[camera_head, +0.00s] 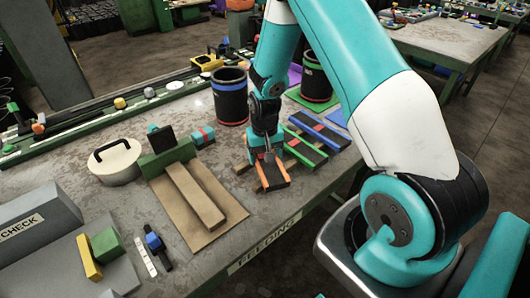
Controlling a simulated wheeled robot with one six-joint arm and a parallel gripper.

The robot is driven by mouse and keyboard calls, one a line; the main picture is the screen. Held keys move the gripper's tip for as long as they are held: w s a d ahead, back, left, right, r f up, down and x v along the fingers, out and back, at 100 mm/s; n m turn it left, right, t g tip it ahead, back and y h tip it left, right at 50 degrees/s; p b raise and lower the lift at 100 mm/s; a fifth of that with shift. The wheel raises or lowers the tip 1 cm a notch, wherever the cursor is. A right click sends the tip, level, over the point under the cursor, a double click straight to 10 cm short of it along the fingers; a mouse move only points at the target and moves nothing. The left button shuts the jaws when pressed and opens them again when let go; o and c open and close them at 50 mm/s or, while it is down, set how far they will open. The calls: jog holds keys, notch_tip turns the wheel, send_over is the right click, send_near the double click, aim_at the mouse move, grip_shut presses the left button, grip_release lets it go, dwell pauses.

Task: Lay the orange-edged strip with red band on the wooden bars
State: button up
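The orange-edged strip with a red band (272,178) is dark and lies beneath my gripper (268,156), close to the table's front edge. The fingertips are at or just above the strip's upper side. They are small and partly hidden, so I cannot tell whether they grip it. Parts of the wooden bars (291,163) show around the strips. I cannot tell whether the orange-edged strip rests on them. A green-edged strip (304,149) and a blue-edged strip (320,131) lie side by side to the right.
Dark ringed bins, one with a blue band (230,97) and one green (316,80), stand behind. Left are brown board (224,206) with a wooden block, a round white container (116,163) and a grey CHECK block (38,224). The table front by the FEEDING label is clear.

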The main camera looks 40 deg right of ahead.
jog(key=shift+f+b, duration=0.45)
jog(key=shift+f, duration=0.45)
jog(key=o, duration=1)
jog(key=shift+o, duration=0.2)
notch_tip(320, 180, up, 18)
jog(key=b, duration=0.1)
jog(key=shift+f, duration=0.25)
jog(key=s+a+r+n+y, duration=0.2)
jog(key=s+a+r+n, duration=0.3)
jog(key=s+a, duration=0.5)
jog(key=s+a+r+n+y, duration=0.2)
jog(key=s+a+r+n, duration=0.3)
jog(key=s+a, duration=0.5)
jog(key=shift+s+a+n, duration=0.25)
jog(key=shift+a+n, duration=0.05)
jog(key=shift+a, duration=0.65)
